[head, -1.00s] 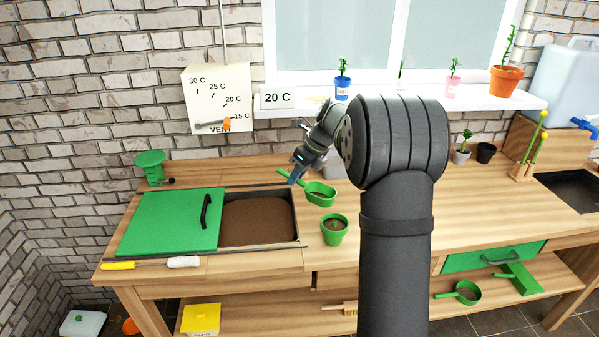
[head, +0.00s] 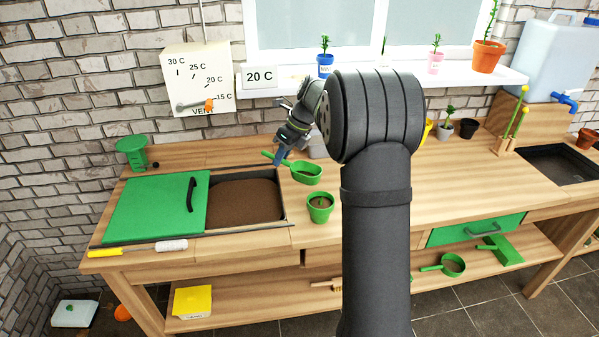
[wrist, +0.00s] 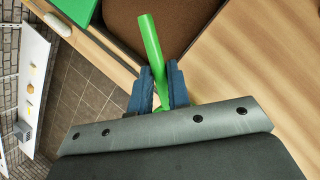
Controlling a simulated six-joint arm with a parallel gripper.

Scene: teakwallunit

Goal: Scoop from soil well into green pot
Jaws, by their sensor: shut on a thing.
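A green scoop (head: 307,174) shows in the head view beside the soil well, its bowl behind the green pot. My gripper (head: 281,157) is at its handle. In the wrist view my gripper (wrist: 161,88) has its blue fingers shut on the green handle (wrist: 150,42), which sticks out past them. I cannot tell whether the bowl holds soil or touches the bench. The soil well (head: 240,201) is an open compartment of brown soil, left of the scoop. The green pot (head: 320,211) stands upright on the bench, right of the well, with dark soil and a small green bit inside.
A green lid (head: 155,209) with a dark handle lies left of the well. A yellow-handled tool (head: 112,251) lies at the front edge. A grey object (head: 318,147) stands close behind the scoop. Bench right of the pot is clear. My arm hides part of the bench.

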